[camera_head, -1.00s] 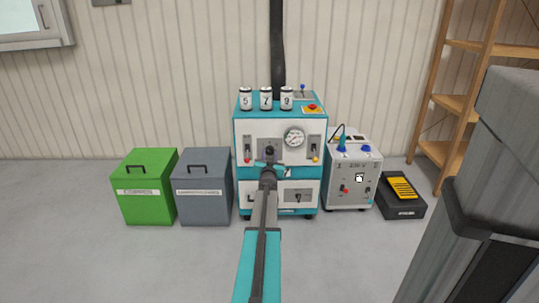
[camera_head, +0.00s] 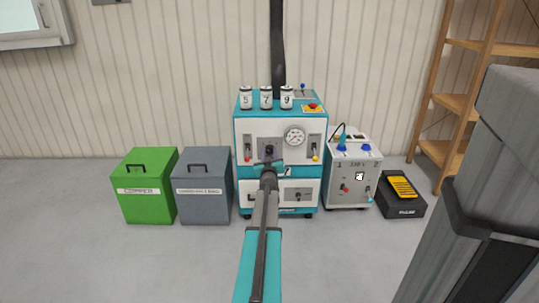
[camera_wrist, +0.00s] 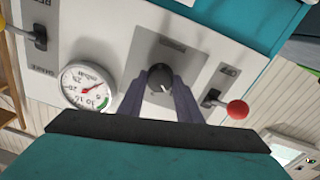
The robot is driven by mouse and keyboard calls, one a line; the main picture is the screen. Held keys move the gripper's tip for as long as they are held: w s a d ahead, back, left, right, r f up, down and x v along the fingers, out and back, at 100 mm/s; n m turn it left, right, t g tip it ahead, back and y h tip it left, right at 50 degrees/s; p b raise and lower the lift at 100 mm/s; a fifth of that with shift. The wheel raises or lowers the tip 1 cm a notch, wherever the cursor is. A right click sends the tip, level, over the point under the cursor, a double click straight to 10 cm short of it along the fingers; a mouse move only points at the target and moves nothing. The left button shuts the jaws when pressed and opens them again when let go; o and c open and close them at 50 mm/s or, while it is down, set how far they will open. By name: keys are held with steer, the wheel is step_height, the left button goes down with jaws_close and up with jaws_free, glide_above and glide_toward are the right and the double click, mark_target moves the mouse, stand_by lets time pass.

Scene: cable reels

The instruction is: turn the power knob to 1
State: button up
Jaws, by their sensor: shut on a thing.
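A round black knob (camera_wrist: 160,77) with a small light mark sits on a grey plate in the middle of the machine's white front panel. It also shows in the head view (camera_head: 269,150), just above my wrist. My gripper (camera_wrist: 159,84) is shut on this knob, one finger on each side. In the wrist view the panel appears turned around, and the knob's light mark points down and slightly right. I cannot read the label on its plate. In the head view my gripper (camera_head: 269,160) is partly hidden by my own arm.
A gauge (camera_wrist: 88,87) and a red-tipped lever (camera_wrist: 237,109) flank the knob closely. In the head view, a grey 230 V box (camera_head: 352,182) and a black pedal (camera_head: 403,195) stand right of the machine; green (camera_head: 147,190) and grey bins (camera_head: 203,190) stand left.

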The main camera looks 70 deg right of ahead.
steer(key=shift+s, duration=0.1)
steer(key=o, duration=1)
steer(key=shift+o, duration=0.2)
steer(key=shift+a, duration=0.15)
steer(key=p+v, duration=0.3)
steer(key=v, duration=1)
steer(key=shift+s+a+p, duration=0.15)
steer(key=shift+s+p, duration=0.05)
steer(key=shift+p, duration=0.15)
